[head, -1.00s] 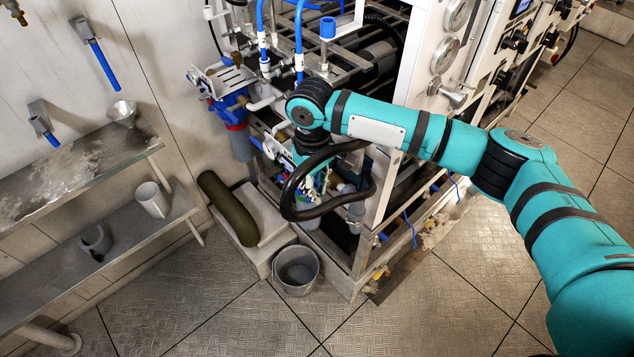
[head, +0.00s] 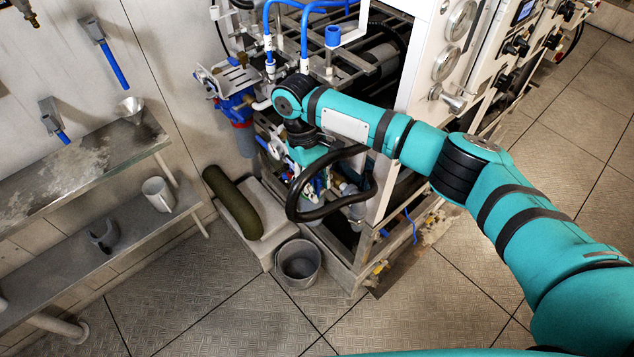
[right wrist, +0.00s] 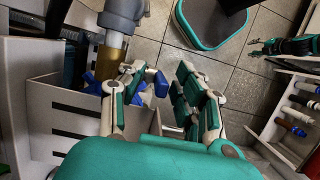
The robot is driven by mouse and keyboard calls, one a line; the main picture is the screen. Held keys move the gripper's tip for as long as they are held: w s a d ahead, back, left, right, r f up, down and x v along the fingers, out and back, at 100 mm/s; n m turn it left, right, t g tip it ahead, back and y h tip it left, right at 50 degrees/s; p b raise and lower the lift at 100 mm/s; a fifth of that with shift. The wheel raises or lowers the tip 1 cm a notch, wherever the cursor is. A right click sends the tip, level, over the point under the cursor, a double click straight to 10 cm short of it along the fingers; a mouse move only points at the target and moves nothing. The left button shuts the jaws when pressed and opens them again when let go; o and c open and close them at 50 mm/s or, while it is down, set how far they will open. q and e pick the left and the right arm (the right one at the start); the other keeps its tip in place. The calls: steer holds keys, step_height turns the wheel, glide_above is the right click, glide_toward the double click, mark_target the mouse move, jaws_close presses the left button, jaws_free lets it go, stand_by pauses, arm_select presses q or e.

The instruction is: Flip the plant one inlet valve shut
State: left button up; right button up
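My right arm reaches down into the watermaker frame (head: 352,278) in the head view. My right gripper (head: 312,182) is partly hidden there by my wrist and a black hose loop. In the right wrist view, my right gripper (right wrist: 168,80) has its two fingers spread apart. A blue handle (right wrist: 160,84), possibly the inlet valve's, shows beside the left fingertip; I cannot tell whether they touch. A grey and brass fitting (right wrist: 112,50) stands just left of the fingers. What seems to be my left gripper (right wrist: 262,47) shows small at the right; its opening is unclear.
A grey bucket (head: 298,263) stands on the floor before the frame. A dark green cylinder (head: 232,202) lies on a pale block beside it. Shelves with a mug (head: 158,194) and funnel (head: 130,108) line the left wall. A slotted pale panel (right wrist: 65,115) stands close left of my right gripper.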

steer(key=v, duration=1.2)
stand_by(0.4)
